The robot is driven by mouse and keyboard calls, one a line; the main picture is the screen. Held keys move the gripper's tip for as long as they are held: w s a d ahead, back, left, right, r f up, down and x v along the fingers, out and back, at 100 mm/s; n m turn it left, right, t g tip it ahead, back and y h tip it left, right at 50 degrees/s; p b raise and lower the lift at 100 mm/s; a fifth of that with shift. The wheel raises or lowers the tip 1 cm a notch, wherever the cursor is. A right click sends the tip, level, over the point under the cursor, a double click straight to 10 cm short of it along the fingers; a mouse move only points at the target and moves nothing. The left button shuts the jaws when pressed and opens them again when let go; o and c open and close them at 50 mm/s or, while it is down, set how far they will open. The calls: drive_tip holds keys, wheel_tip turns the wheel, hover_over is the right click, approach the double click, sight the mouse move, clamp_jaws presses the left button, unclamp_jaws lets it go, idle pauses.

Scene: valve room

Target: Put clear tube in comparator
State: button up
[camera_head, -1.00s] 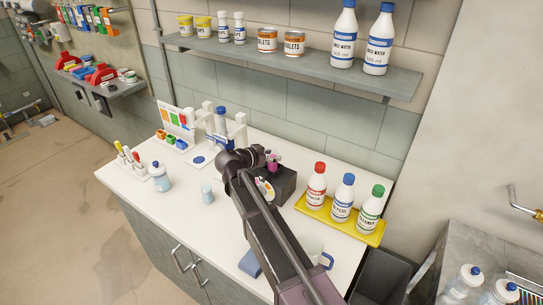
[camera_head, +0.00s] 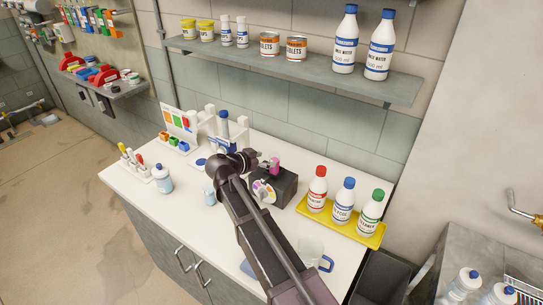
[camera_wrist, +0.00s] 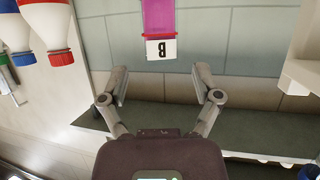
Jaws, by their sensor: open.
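The comparator is a black box (camera_head: 284,190) with a coloured disc (camera_head: 263,191) on its front, standing on the white counter. A pink tube (camera_head: 275,166) stands up from its top. In the wrist view the pink tube (camera_wrist: 158,17) appears ahead of the fingers, with a white tag (camera_wrist: 160,49) marked B. My gripper (camera_head: 265,160) is above the comparator's left part, close to the pink tube. In the wrist view my gripper (camera_wrist: 160,88) is open, with nothing between its fingers. I cannot make out the clear tube; my arm hides part of the comparator area.
A white stand (camera_head: 240,128) with a blue-topped item is behind my gripper. A small cup (camera_head: 209,194) and a blue-capped bottle (camera_head: 162,179) stand left. A yellow tray (camera_head: 357,230) of bottles is right, a glass mug (camera_head: 311,252) in front. A shelf (camera_head: 300,67) hangs above.

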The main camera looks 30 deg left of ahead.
drive_tip(key=p+v, duration=0.2)
drive_tip(key=v, duration=0.6)
drive_tip(key=shift+p, duration=0.3)
idle(0.3)
